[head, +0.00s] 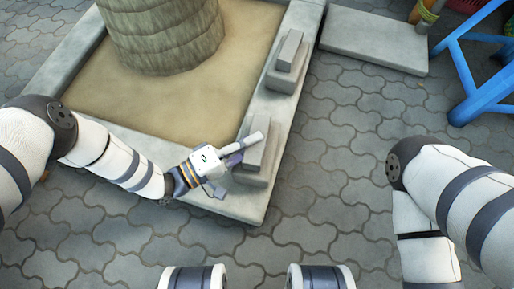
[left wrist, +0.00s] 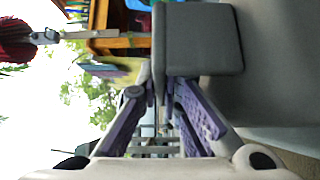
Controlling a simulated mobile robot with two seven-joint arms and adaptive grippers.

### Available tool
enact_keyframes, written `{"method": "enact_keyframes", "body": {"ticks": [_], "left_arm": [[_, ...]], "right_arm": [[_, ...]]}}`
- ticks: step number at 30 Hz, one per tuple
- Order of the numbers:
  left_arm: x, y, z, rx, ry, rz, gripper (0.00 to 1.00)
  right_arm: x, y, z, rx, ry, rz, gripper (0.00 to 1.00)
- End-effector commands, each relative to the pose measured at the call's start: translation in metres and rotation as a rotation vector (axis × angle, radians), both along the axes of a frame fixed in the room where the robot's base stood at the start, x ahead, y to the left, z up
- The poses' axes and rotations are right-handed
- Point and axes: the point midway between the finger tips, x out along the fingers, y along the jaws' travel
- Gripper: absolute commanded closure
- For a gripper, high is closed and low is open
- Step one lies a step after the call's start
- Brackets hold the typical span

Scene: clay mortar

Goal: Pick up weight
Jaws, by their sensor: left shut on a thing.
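A grey stepped weight (head: 262,160) is at the front end of the planter's stone rim. My left gripper (head: 238,157) reaches it from the left, with its fingers shut on the weight's narrower upper part. In the left wrist view the purple fingers (left wrist: 162,88) close at the edge of the grey weight (left wrist: 205,40). The fingers hide part of the grip, and I cannot tell whether the weight touches the rim. A second similar weight (head: 287,62) sits farther back on the same rim. My right gripper is out of view; only the right arm shows.
The stone rim (head: 262,112) borders a sandy bed (head: 195,98) with a thick trunk (head: 165,32). A grey slab (head: 375,42) and a blue frame (head: 475,85) stand at the back right. Paving (head: 345,165) between rim and right arm is clear.

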Motion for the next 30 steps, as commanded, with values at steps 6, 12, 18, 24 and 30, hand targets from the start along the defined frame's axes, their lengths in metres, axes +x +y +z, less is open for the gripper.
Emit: {"method": "enact_keyframes", "body": {"ticks": [6,12,18,24,30], "left_arm": [[0.002,-0.001,0.004,-0.011,-0.009,0.001,1.00],[0.002,-0.001,0.012,-0.012,-0.009,0.001,1.00],[0.002,-0.001,0.039,-0.013,-0.012,0.001,1.00],[-0.022,0.007,0.071,-0.012,-0.011,0.001,1.00],[-0.060,0.019,0.108,-0.013,-0.008,0.001,1.00]], "right_arm": [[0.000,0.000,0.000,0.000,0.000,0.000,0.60],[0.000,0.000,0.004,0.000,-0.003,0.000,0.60],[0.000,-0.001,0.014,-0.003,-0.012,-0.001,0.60],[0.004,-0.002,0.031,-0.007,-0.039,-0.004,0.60],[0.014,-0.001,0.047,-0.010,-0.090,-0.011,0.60]]}}
